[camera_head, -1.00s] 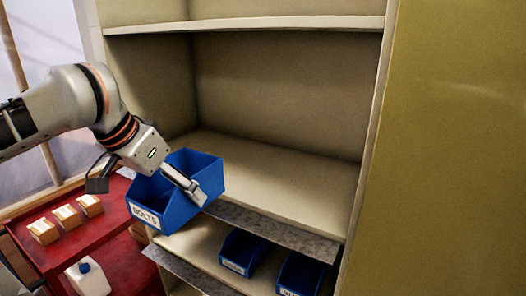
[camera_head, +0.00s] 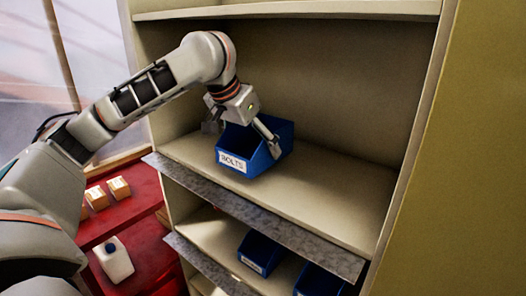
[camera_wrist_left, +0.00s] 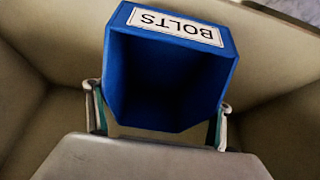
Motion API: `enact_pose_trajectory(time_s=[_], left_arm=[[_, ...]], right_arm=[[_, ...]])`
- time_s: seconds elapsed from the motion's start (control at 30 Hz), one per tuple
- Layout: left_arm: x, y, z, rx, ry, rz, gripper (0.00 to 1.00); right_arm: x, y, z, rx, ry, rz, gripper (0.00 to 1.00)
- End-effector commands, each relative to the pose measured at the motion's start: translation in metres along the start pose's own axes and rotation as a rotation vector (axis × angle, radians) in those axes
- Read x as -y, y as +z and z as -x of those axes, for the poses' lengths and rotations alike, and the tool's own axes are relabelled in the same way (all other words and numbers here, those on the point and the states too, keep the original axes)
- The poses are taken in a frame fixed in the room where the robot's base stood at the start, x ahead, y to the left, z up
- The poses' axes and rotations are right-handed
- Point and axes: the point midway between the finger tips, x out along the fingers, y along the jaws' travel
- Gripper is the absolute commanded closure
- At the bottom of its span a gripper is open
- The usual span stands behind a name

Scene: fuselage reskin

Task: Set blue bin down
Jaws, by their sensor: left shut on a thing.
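The blue bin (camera_head: 262,155) with a white BOLTS label is over the middle shelf (camera_head: 318,197) of the cabinet, roughly level. My left gripper (camera_head: 243,137) is shut on the bin, with one finger on each side of it. In the left wrist view the bin (camera_wrist_left: 170,75) is empty as far as I see, and the gripper's fingers (camera_wrist_left: 158,118) flank its side walls. The bin's underside is hidden, so I cannot tell whether it rests on the shelf. My right gripper is not in view.
Two more blue bins (camera_head: 259,252) stand on the shelf below. A grey metallic strip (camera_head: 240,205) runs along the shelf's front edge. A red cart (camera_head: 140,245) with small boxes (camera_head: 118,188) and a white bottle (camera_head: 114,262) is at left. The shelf right of the bin is clear.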

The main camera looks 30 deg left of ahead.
Motion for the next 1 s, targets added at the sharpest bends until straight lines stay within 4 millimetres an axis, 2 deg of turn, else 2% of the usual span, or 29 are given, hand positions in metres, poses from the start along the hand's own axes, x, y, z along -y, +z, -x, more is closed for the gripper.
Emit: enact_pose_trajectory(time_s=[0.1,0.27,0.6,0.97,1.0], left_arm=[[-0.001,-0.019,-0.010,0.000,0.002,0.000,0.58],[0.000,-0.029,-0.017,0.001,0.000,-0.001,0.58],[0.000,-0.013,-0.046,0.000,0.000,0.000,0.58],[0.000,-0.012,-0.048,0.000,0.000,0.000,0.58],[0.000,-0.011,-0.049,0.000,0.000,0.000,0.15]], right_arm=[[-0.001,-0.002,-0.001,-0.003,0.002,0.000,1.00],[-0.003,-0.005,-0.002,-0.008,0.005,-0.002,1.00],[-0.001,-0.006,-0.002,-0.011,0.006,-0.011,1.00],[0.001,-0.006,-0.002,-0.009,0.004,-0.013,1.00],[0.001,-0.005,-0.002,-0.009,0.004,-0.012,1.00]])
